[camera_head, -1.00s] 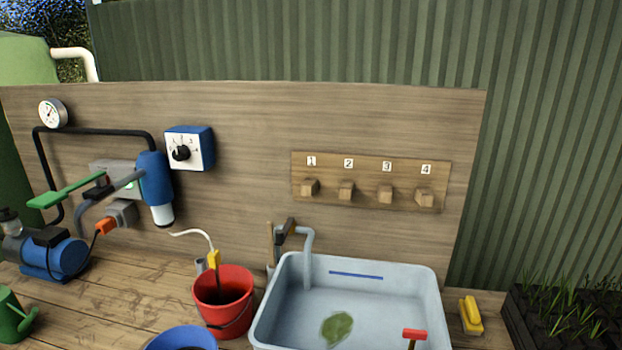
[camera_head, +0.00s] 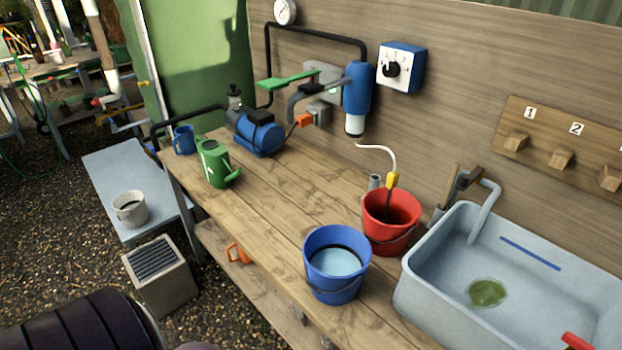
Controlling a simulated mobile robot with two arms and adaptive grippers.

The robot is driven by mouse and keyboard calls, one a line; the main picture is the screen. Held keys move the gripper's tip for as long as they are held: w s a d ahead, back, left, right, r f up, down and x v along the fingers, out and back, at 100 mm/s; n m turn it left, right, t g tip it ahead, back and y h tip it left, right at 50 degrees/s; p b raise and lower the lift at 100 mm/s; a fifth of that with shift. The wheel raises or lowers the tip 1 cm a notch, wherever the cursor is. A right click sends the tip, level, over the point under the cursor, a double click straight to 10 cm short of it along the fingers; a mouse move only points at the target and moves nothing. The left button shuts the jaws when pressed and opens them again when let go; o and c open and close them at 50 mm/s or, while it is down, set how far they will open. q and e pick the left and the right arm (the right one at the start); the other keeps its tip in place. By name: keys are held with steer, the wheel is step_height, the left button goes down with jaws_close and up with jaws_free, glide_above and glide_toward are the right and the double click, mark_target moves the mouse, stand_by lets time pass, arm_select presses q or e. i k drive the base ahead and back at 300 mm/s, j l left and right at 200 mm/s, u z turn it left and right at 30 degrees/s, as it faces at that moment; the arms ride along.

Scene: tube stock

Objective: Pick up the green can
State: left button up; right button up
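The green can (camera_head: 214,164) is a small green watering can with a pale mark on its side. It stands upright on the wooden workbench (camera_head: 265,208), near the bench's left end. Its spout or handle points to the lower right. Neither of my grippers shows in the head view.
A blue pump (camera_head: 256,133) stands behind the can and a blue mug (camera_head: 184,139) to its left. A blue bucket (camera_head: 335,264) of water, a red bucket (camera_head: 390,220) and a sink (camera_head: 425,265) are to the right. Bare bench lies between the can and the blue bucket.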

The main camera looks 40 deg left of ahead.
mark_target(215, 157)
steer(key=u, duration=1.9)
steer(key=i+j+z, duration=0.1)
steer(key=z, duration=0.3)
steer(key=i+j+z, duration=0.1)
steer(key=j+z, duration=0.4)
steer(key=z, duration=0.3)
steer(key=j+z, duration=0.4)
steer(key=i+l, duration=0.05)
steer(key=l, duration=0.05)
